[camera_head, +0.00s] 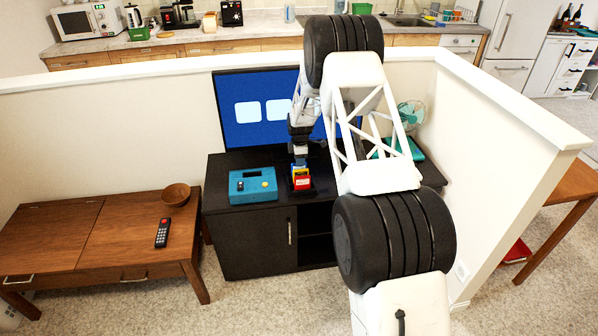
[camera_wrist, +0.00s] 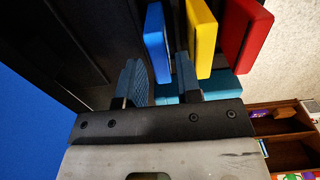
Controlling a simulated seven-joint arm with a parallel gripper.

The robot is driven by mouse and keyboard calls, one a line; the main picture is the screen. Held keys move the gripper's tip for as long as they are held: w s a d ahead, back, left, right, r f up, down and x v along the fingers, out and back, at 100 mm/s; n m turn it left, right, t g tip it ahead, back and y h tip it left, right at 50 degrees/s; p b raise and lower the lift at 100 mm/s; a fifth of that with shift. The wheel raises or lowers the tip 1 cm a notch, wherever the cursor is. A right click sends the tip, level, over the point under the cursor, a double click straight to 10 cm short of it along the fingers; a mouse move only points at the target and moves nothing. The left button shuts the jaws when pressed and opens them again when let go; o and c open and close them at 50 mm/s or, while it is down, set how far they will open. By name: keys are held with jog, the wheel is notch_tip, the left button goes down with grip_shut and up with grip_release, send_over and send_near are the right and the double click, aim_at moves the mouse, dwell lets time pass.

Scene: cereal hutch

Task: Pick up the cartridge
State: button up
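Three upright cartridges stand in a row in the wrist view: a blue cartridge (camera_wrist: 157,42), a yellow cartridge (camera_wrist: 201,40) and a red cartridge (camera_wrist: 248,42). My gripper (camera_wrist: 158,62) is open, with one dark ribbed finger on each side of the blue cartridge's lower end in the picture. I cannot tell whether either finger touches it. The right finger lies between the blue and yellow cartridges. In the head view my gripper (camera_head: 300,160) is right above the row on the black cabinet. The red cartridge (camera_head: 302,183) and yellow show there; the blue is mostly hidden.
A teal console (camera_head: 252,186) sits left of the cartridges on the black cabinet (camera_head: 250,240). A television (camera_head: 240,110) with a blue screen stands behind. A fan (camera_head: 411,113) is at the right. A wooden table with a remote (camera_head: 162,233) and bowl (camera_head: 176,194) is left.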

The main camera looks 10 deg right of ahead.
jog(key=shift+f, duration=0.15)
jog(key=shift+a+f, duration=0.15)
jog(key=shift+f, duration=2.3)
jog(key=shift+c, duration=0.5)
grip_shut()
